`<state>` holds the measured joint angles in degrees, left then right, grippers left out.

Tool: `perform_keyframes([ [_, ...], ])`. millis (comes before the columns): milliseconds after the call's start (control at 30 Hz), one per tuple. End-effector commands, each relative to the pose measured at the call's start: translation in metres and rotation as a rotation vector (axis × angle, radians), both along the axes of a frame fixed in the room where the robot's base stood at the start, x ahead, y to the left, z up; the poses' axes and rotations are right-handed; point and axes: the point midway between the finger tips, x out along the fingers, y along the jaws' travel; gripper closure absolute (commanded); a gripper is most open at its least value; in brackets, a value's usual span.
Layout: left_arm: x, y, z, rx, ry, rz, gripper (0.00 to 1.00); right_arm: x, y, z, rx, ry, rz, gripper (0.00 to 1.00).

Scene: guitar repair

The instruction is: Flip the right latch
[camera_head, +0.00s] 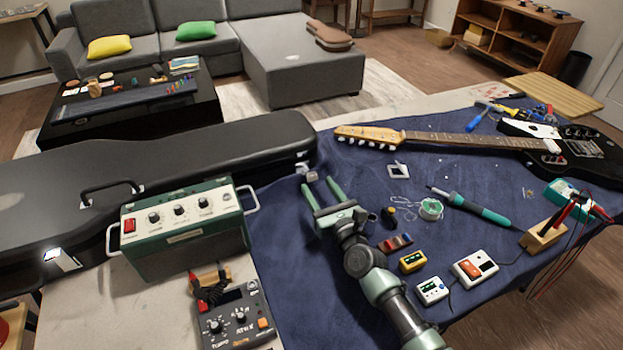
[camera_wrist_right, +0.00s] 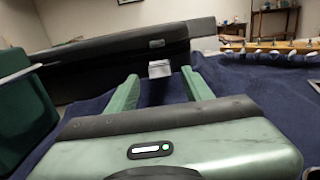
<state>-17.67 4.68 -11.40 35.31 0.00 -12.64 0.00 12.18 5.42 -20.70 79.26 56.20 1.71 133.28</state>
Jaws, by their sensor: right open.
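The black guitar case (camera_head: 200,145) lies closed along the left and back of the table. Its right latch (camera_head: 304,168) is a small silvery piece at the case's right end, with a light flap (camera_head: 312,177) at its lower part. In the right wrist view the latch (camera_wrist_right: 159,69) shows as a pale block between and beyond my fingertips. My right gripper (camera_head: 322,187) is open and empty, just in front of the latch; I see no contact. The left latch (camera_head: 60,260) is a bright plate at the case's front left. My left gripper is not in view.
A green amplifier box (camera_head: 185,230) stands left of my right arm, with a dark pedal (camera_head: 238,317) in front. A guitar (camera_head: 460,140), soldering iron (camera_head: 470,207), solder spool (camera_head: 431,209) and small pedals (camera_head: 474,268) lie to the right on the blue cloth (camera_head: 300,280).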

Motion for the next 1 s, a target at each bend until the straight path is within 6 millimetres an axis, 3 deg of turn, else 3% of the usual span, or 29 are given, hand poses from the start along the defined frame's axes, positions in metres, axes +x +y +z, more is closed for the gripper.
perform_keyframes([
  [100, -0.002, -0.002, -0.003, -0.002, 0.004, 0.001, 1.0, 0.02, 0.007, 0.0, -0.003, -0.002, 0.0, 0.49],
  [300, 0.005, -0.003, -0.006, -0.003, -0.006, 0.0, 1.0, 0.039, 0.013, -0.001, -0.002, -0.001, 0.001, 0.49],
  [633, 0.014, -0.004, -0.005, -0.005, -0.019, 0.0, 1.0, 0.042, 0.015, 0.0, -0.003, -0.001, 0.001, 0.49],
  [833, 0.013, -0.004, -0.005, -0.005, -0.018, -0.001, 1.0, 0.042, 0.014, 0.0, -0.003, 0.0, 0.001, 1.0],
  [1000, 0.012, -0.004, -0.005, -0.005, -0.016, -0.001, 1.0, 0.042, 0.014, 0.0, -0.003, 0.0, 0.001, 1.0],
])
